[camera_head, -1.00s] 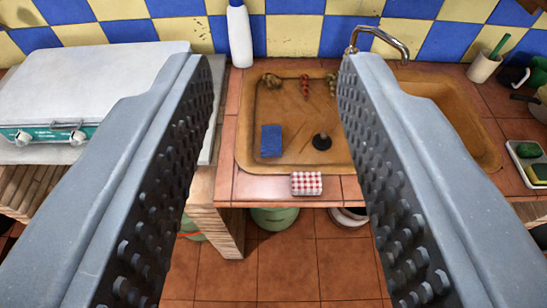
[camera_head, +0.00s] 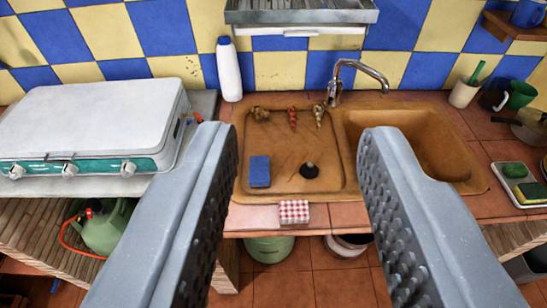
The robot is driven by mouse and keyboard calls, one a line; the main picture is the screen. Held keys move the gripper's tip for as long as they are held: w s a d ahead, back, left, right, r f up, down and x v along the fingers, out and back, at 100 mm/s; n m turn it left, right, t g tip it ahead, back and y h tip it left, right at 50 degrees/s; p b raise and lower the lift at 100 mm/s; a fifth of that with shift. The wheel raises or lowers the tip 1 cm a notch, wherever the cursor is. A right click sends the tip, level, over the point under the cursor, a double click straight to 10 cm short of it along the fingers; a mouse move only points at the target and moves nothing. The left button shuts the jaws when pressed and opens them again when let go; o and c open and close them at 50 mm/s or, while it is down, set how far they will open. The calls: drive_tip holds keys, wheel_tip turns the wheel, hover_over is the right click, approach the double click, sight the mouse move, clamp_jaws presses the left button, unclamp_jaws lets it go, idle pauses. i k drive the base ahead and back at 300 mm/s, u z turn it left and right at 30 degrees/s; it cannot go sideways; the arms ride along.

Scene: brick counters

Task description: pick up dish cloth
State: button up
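The dish cloth (camera_head: 294,211) is a small folded red-and-white checked cloth. It lies on the tiled front edge of the counter, just in front of the sink's drainboard. My gripper (camera_head: 293,135) is open, with its two grey studded fingers wide apart on the left and right of the picture. The cloth shows in the gap between the fingers, farther off and touched by neither. Nothing is held.
A blue sponge (camera_head: 260,171) and a black plug (camera_head: 309,170) lie on the brown drainboard (camera_head: 285,140) behind the cloth. A white camping stove (camera_head: 90,120) stands left. The tap (camera_head: 355,70) rises behind the basin. A tray with sponges (camera_head: 520,184) sits right.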

sight(259, 176)
drive_tip(key=u, duration=0.1)
drive_tip(key=i, duration=1)
drive_tip(key=u, duration=0.6)
